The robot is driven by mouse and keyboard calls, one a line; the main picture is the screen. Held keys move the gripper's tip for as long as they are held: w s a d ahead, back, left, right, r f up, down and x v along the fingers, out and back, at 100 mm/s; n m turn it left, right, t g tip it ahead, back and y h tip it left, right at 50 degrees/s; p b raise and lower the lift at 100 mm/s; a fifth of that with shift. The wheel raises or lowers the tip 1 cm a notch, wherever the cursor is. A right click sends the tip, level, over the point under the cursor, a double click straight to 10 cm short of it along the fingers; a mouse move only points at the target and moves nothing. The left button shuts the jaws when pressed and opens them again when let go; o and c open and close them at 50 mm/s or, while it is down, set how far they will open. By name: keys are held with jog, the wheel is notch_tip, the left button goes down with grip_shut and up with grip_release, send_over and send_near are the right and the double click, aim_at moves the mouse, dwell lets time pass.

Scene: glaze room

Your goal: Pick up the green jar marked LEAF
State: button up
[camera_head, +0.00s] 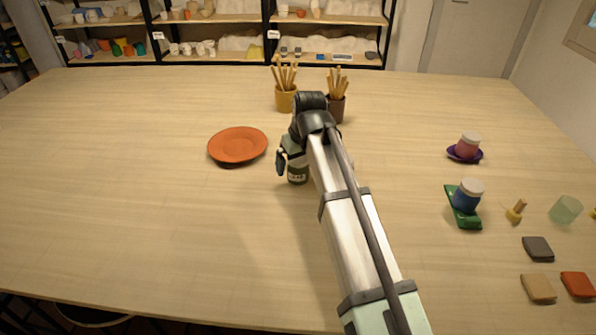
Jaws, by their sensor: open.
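A dark green jar (298,175) with a pale label stands on the table near the middle. The label is too small to read surely. My gripper (290,160) is at the jar, open, with one dark finger beside the jar's left side. The other finger is hidden behind my arm. The gripper and arm cover the jar's top and part of its right side, so I cannot tell whether the fingers touch it.
An orange plate (238,145) lies left of the jar. Two brush pots, yellow (285,99) and brown (337,108), stand behind. At right are a pink jar (467,147) on a purple saucer, a blue jar (467,197) on a green tray, and tiles (538,249). The left table is clear.

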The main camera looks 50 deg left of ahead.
jog(key=shift+f, duration=0.15)
jog(key=c, duration=1.3)
jog(key=shift+a, duration=0.1)
jog(key=shift+c, duration=0.2)
